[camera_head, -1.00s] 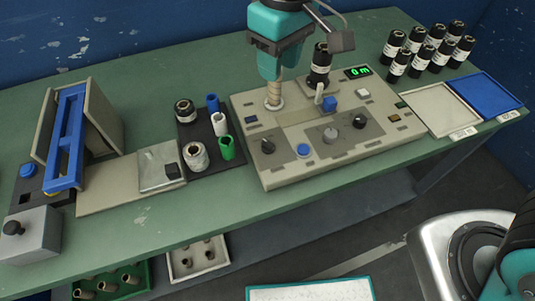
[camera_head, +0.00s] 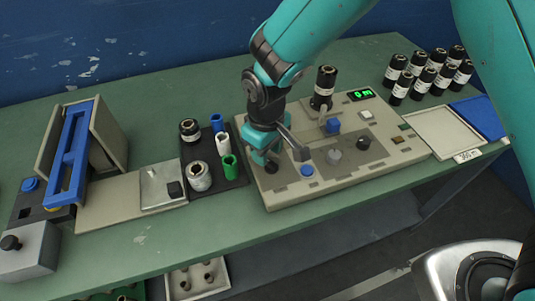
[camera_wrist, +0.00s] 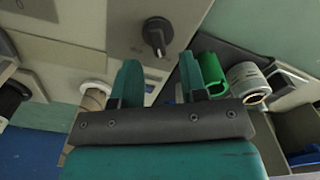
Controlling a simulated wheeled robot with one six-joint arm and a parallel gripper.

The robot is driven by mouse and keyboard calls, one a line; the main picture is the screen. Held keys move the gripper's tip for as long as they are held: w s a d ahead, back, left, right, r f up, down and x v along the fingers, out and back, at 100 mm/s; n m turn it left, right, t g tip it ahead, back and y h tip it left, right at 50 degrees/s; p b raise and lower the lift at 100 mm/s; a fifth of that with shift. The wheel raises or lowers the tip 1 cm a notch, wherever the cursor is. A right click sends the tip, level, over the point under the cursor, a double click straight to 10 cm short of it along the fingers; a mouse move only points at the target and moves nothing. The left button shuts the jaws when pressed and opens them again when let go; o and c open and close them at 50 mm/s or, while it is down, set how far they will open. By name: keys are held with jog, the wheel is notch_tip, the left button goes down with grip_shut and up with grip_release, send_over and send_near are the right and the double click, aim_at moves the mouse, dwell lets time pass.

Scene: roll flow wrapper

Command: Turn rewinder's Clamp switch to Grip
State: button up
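The rewinder (camera_head: 300,190) is a beige console with a green display reading "0 m". A black rotary switch (camera_wrist: 157,36) sits on its front left panel, its pointer ridge roughly upright in the wrist view. Its label is unreadable, so I cannot tell its setting. A second black switch (camera_head: 363,143) sits on the right panel. My gripper (camera_head: 264,158) is over the left switch; its two teal fingers are apart and empty in the wrist view (camera_wrist: 159,60). The switch shows just beyond the fingertips, roughly in line with the gap, apparently untouched.
A black roll (camera_head: 324,88) stands on the rewinder. A dark tray (camera_head: 213,183) with green, white and blue cores and rolls is close on the left. A blue-framed machine (camera_head: 68,155) stands farther left. Several black rolls (camera_head: 420,75) and a pale tray (camera_head: 441,133) are at right.

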jog(key=shift+f, duration=1.2)
grip_shut()
jog(key=shift+m, duration=0.4)
jog(key=m, duration=0.5)
jog(key=shift+w+d+m+p, duration=0.25)
jog(key=shift+d+m+p, duration=0.05)
jog(key=shift+d, duration=0.05)
jog(key=m, duration=0.5)
jog(key=shift+d, duration=0.35)
jog(key=shift+m, duration=0.4)
